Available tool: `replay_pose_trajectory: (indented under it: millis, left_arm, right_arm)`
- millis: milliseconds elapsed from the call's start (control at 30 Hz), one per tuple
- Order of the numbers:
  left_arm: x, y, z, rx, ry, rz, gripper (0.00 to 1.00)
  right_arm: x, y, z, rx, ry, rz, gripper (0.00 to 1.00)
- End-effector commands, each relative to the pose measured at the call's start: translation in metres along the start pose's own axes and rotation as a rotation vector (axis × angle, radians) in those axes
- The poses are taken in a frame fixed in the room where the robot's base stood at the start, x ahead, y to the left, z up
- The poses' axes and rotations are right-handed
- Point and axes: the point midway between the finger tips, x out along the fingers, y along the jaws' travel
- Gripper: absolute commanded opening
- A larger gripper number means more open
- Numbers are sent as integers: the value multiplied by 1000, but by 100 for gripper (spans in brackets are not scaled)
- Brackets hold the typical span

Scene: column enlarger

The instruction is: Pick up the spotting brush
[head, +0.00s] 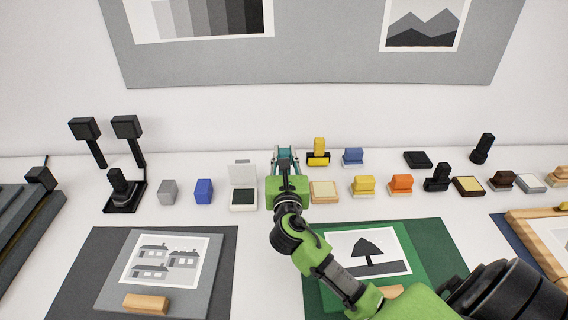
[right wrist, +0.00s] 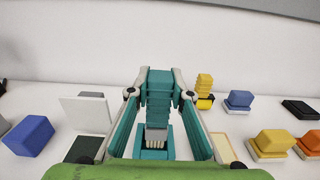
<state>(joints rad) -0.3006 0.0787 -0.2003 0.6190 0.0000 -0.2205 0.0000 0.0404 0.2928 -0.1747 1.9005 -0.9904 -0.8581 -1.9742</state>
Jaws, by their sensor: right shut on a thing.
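The spotting brush appears to be the teal block-shaped piece (right wrist: 158,90) with pale bristles at its lower end, upright in the middle of the right wrist view. My right gripper (right wrist: 159,92) is shut on it, a fingertip on each side. In the head view my right gripper (head: 286,158) is at the back of the table near the wall, and the brush is mostly hidden behind it. A teal base shows around the bristles; I cannot tell whether they touch. My left gripper is not in view.
A white-lidded box (head: 243,188) stands just left of the gripper, a blue block (head: 203,191) beyond it. A yellow stamp-like piece (head: 319,150) and a cream pad (head: 323,191) are close on the right. Several other blocks stand farther right. Mats with prints lie in front.

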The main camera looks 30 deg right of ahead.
Motion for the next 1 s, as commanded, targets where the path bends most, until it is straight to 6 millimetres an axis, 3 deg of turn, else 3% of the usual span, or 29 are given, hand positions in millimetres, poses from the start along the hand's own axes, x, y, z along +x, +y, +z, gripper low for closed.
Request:
replay_pose_trajectory:
  millis: [267, 400, 600, 1000]
  left_arm:
    - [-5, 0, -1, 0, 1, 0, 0]
    - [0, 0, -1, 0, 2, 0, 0]
    - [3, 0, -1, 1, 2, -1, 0]
    - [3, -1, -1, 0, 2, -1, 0]
  right_arm:
    - [-49, -10, 58, 3, -1, 5, 0]
    - [-84, -18, 68, 1, 3, 4, 0]
    - [-117, -26, 84, 0, 3, 3, 0]
    - [-132, -30, 92, -1, 2, 1, 0]
